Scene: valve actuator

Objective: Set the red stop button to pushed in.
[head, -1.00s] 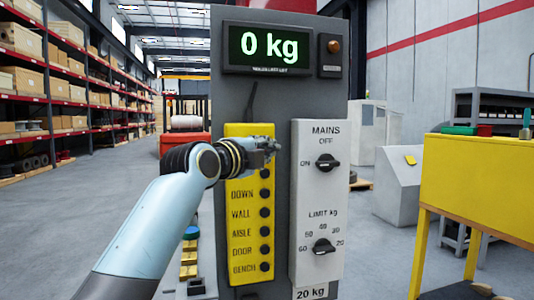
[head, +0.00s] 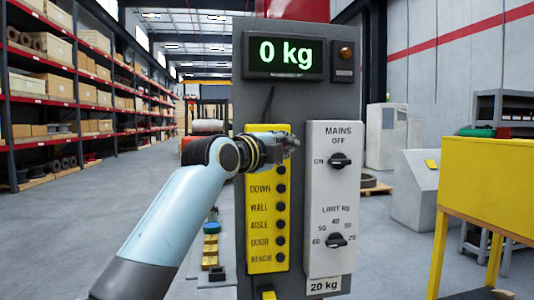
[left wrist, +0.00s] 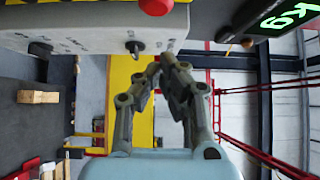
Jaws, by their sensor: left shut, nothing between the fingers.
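The red stop button (left wrist: 155,6) shows at the top edge of the left wrist view, partly cut off. In the head view I cannot see it; my left gripper (head: 290,142) covers the upper part of the yellow button panel (head: 257,225). The gripper is shut and empty, its tips pointing right across the panel's top. In the left wrist view its fingers (left wrist: 167,62) come together below the red button, apart from it in the picture. I cannot tell how deep the button sits. My right gripper is not in view.
Beside the yellow panel is a white panel (head: 322,190) with two black knobs. Above is a display (head: 285,56) reading 0 kg. A yellow table (head: 490,180) stands at the right. Shelves (head: 60,90) line the left, with open floor before them.

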